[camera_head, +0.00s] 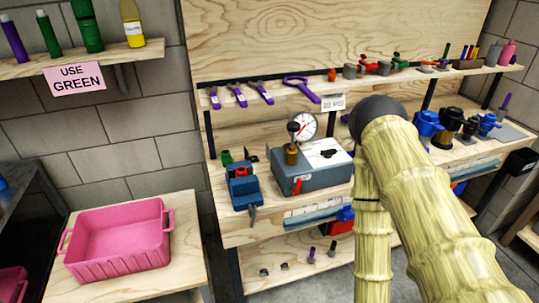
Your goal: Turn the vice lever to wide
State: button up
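A small blue vice (243,190) stands at the left end of the wooden workbench. A dark blue-grey handle (252,214) sticks out at its front, over the bench edge. Whether this is the vice lever, and which setting it is at, I cannot tell. The jaws are too small to read clearly. My arm, with a bamboo-like surface, fills the right of the view, well to the right of the vice. My gripper is not visible.
A grey machine (312,172) with a red lever and a round gauge (302,126) stands right of the vice. A pink bin (117,241) sits on a wooden table at left. A tool shelf (347,90) runs above the bench. Blue and black fittings (428,123) stand at right.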

aim_at(253, 217)
jog(key=z, duration=0.45)
jog(key=k, duration=1)
jog(key=u, duration=1.4)
